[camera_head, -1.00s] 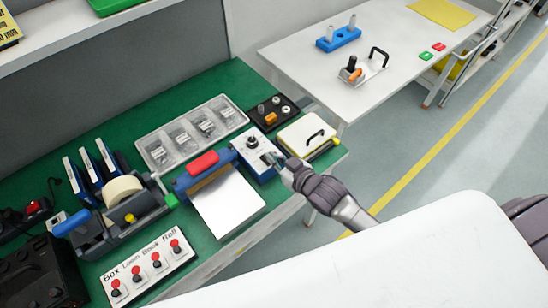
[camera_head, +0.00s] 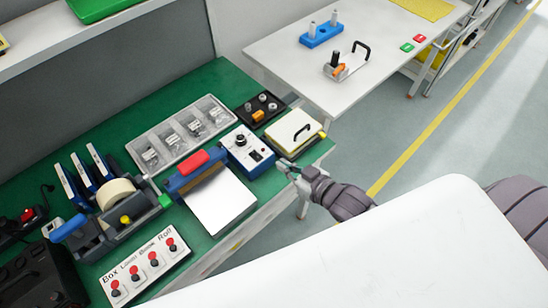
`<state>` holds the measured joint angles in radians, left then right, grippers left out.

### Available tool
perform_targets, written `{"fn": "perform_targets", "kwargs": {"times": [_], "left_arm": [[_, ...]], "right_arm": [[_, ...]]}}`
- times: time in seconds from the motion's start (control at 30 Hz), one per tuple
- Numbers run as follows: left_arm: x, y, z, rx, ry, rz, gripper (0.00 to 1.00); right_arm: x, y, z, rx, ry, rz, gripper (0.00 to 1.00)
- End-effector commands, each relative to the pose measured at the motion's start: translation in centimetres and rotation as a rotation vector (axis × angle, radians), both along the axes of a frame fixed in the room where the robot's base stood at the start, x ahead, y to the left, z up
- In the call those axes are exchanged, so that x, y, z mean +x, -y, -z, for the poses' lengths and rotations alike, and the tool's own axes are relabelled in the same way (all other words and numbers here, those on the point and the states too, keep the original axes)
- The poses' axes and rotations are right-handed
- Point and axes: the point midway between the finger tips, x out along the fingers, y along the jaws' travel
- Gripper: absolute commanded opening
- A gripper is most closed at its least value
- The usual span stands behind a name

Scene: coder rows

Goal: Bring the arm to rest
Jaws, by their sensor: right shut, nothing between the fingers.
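My right gripper (camera_head: 287,170) is shut and empty. It hovers by the front edge of the green-topped bench (camera_head: 209,109), just right of a blue box with a white top and a black knob (camera_head: 247,151). Its arm comes in from the lower right, over the floor side of the bench. My left gripper is out of view.
A cream box with a black handle (camera_head: 283,136) stands close behind the gripper. A sealer with a red handle (camera_head: 195,164) and a white sheet (camera_head: 222,201) lie to the left. A white table (camera_head: 290,54) stands behind. The grey floor (camera_head: 400,140) at right is clear.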

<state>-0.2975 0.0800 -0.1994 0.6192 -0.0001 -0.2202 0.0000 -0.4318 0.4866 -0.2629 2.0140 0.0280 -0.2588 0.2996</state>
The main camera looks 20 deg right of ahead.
Motion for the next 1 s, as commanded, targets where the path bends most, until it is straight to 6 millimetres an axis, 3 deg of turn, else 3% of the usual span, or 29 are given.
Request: {"fn": "perform_targets", "kwargs": {"times": [0.2, 0.77, 0.87, 0.97, 1.0], "left_arm": [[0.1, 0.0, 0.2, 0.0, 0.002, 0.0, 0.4], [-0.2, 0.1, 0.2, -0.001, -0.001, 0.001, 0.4], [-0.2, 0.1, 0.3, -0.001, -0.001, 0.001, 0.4], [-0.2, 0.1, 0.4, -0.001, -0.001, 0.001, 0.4], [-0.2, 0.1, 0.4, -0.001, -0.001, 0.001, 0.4]], "right_arm": [[-1.1, 0.4, -0.2, -0.001, 0.001, 0.0, 0.0], [-1.1, 0.5, 0.0, -0.002, -0.003, 0.002, 0.0], [-1.1, 1.2, 2.1, -0.018, -0.035, 0.022, 0.0], [-1.6, 2.8, 7.0, -0.057, -0.11, 0.06, 0.0], [-2.1, 3.6, 9.6, -0.076, -0.154, 0.08, 0.0]]}}
